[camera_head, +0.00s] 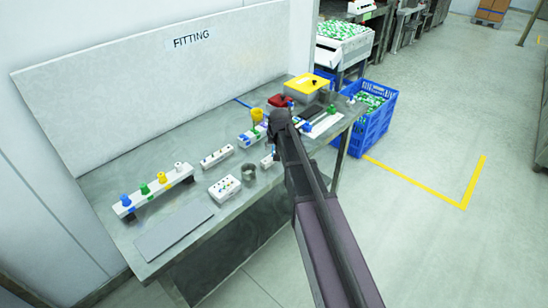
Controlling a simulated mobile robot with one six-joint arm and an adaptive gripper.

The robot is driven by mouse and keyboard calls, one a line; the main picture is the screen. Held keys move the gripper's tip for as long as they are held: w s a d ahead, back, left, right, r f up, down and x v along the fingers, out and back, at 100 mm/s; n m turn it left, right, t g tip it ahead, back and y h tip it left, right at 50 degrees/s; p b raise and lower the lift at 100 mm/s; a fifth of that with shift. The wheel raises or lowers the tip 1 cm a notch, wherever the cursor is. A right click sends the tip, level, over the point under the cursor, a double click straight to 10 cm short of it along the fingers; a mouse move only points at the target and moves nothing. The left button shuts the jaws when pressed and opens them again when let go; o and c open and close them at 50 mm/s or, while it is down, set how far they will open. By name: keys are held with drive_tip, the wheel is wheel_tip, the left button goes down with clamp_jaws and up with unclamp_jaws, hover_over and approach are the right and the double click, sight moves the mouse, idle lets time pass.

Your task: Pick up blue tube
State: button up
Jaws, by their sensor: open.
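Several blue items could be the blue tube, and I cannot tell which is meant. A thin blue strip (243,103) lies near the back edge of the table. A blue piece (125,200) stands at the left end of a white rack (152,193), beside green, yellow and white pieces. Another small blue piece (307,128) is on the right, close to my gripper. My dark gripper (277,135) is over the right half of the table, near a white block with blue parts (252,134). It is open; its fingertips are hard to make out, and my arm hides what lies beneath.
The metal table (195,181) also holds a yellow box (309,86), a red item (278,100), a yellow cup (257,116), a grey cup (248,173), white blocks and a grey plate (174,231). A blue crate (378,124) stands on the floor to the right.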

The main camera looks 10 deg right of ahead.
drive_tip(key=shift+w+f+b, duration=0.25)
drive_tip(key=shift+f+b, duration=0.1)
drive_tip(key=shift+f, duration=0.25)
clamp_jaws()
idle(0.3)
